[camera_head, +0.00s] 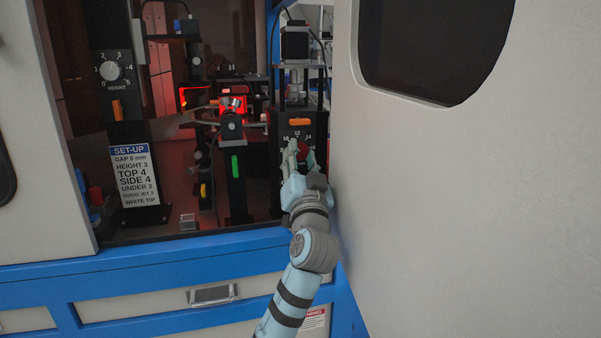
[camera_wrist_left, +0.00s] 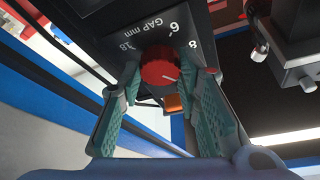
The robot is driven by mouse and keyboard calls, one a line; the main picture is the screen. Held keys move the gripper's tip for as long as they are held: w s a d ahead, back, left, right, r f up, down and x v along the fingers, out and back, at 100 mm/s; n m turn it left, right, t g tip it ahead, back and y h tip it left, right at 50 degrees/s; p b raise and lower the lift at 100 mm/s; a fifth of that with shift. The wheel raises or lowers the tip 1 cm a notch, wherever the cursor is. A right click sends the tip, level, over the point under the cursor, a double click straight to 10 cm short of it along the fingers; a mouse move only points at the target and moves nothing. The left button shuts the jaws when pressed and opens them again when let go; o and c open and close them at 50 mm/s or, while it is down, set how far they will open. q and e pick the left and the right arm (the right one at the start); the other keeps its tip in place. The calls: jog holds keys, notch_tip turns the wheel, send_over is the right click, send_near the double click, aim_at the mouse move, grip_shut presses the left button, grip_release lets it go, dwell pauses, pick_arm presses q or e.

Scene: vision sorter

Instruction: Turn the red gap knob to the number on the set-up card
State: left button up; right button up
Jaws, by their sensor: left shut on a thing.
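The red gap knob (camera_head: 305,147) sits on a dark numbered panel in the head view, partly hidden by my left gripper (camera_head: 297,153). In the left wrist view the knob (camera_wrist_left: 159,64) is round, with a white line toward the lower right. The fingers of my left gripper (camera_wrist_left: 162,80) are shut on the knob, one on each side. The dial (camera_wrist_left: 183,36) shows "GAP mm", 6 and 8; other numbers are partly hidden. The white set-up card (camera_head: 135,175) reads GAP 8 mm. My right gripper is not in view.
A height dial (camera_head: 111,71) is on a dark post at the left. A big grey door panel (camera_head: 460,190) stands close to the right of my left arm. The blue cabinet edge (camera_head: 180,253) runs below the opening. A green-handled post (camera_head: 235,165) stands left of the gripper.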

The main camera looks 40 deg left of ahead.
pick_arm(q)
jog(key=o, duration=1.1)
jog(key=shift+o, duration=0.2)
jog(key=v, duration=1.2)
